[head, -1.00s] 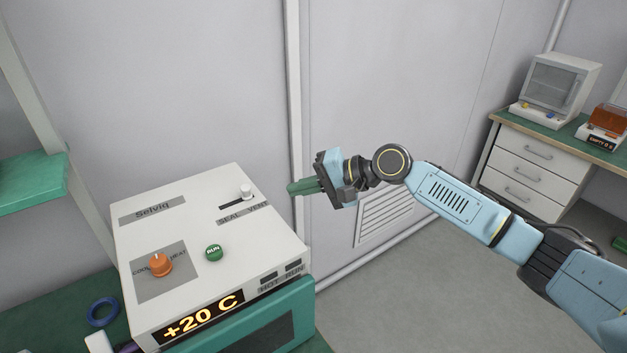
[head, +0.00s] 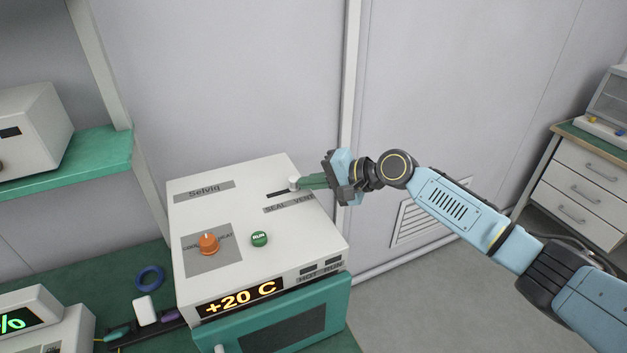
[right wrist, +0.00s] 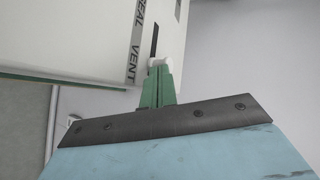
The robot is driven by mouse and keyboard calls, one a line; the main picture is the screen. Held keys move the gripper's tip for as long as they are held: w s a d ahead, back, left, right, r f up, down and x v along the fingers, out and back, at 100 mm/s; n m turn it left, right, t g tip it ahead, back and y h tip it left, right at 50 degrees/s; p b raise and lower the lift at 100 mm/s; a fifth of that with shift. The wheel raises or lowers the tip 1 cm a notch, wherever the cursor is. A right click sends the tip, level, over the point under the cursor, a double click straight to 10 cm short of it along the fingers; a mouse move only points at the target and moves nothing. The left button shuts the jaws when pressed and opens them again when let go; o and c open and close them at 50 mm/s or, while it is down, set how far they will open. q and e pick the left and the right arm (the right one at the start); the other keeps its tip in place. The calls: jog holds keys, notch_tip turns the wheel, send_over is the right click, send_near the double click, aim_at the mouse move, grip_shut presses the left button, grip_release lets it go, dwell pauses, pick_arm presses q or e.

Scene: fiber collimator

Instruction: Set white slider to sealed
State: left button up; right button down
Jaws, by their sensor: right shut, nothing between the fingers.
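The white slider (head: 294,183) is a small knob in a dark slot on the top of the white Selviq box (head: 230,172). It stands at the right end of the slot, on the side of the VENT word; SEAL is printed to the left. My right gripper (head: 302,183) is shut and empty, its green fingertips at the right side of the knob, seemingly touching it. In the right wrist view the green fingers (right wrist: 157,84) point at the white knob (right wrist: 159,62), with the slot running beyond it. My left gripper is not in view.
The box top also carries an orange COOL/HEAT knob (head: 209,244) and a green RUN button (head: 260,239). The display (head: 241,298) reads +20 C. A blue ring (head: 149,278) lies on the green bench at left. The wall stands close behind the box.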

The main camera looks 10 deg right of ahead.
aim_at(311, 206)
jog(key=a+p, duration=0.1)
jog(key=a, duration=0.1)
jog(key=s+a+p, duration=0.1)
jog(key=a+p, duration=0.1)
jog(key=shift+a+r, duration=0.2)
jog(key=shift+a, duration=0.1)
jog(key=shift+a+f, duration=0.15)
jog(key=shift+a, duration=0.15)
jog(key=shift+s, duration=0.1)
jog(key=shift+d+f, duration=0.15)
jog(key=shift+d, duration=0.05)
jog(key=d, duration=0.1)
jog(key=s+d, duration=0.2)
jog(key=d, duration=0.1)
jog(key=shift+s+f, duration=0.1)
jog(key=shift+s, duration=0.15)
jog(key=b+v, duration=0.1)
jog(key=v, duration=0.8)
